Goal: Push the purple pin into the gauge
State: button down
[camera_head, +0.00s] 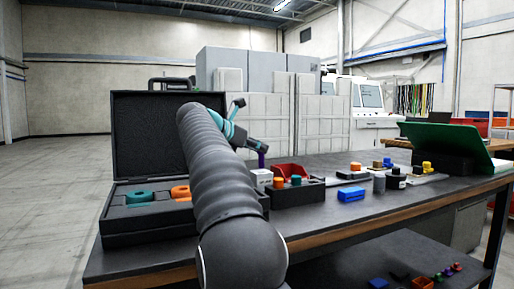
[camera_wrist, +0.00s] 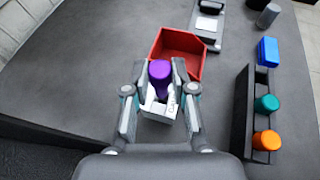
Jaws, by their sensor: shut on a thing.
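The purple pin (camera_wrist: 160,73) is upright between the fingers of my gripper (camera_wrist: 160,88), which is shut on it. In the head view the pin (camera_head: 261,159) hangs below my gripper (camera_head: 258,147). A small white block (camera_wrist: 149,112), which looks like the gauge, is directly below the pin on the table. It also shows in the head view (camera_head: 261,179). The pin's lower end is hidden in the wrist view, so I cannot tell whether it is inside the block's opening.
A red bin (camera_wrist: 172,43) stands just beyond the white block. A dark rack (camera_wrist: 243,110) with a teal pin (camera_wrist: 266,102) and an orange pin (camera_wrist: 267,140) is to the right. A blue block (camera_wrist: 268,51) lies beyond it. An open black case (camera_head: 150,130) is at the left.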

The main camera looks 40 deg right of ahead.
jog(key=shift+f+b, duration=0.95)
jog(key=shift+f, duration=0.35)
dwell(0.5)
jog(key=shift+c, duration=2.4)
grip_release()
jog(key=shift+r, duration=0.1)
notch_tip(320, 180, up, 9)
jog(key=p, duration=0.4)
jog(key=shift+p, duration=0.3)
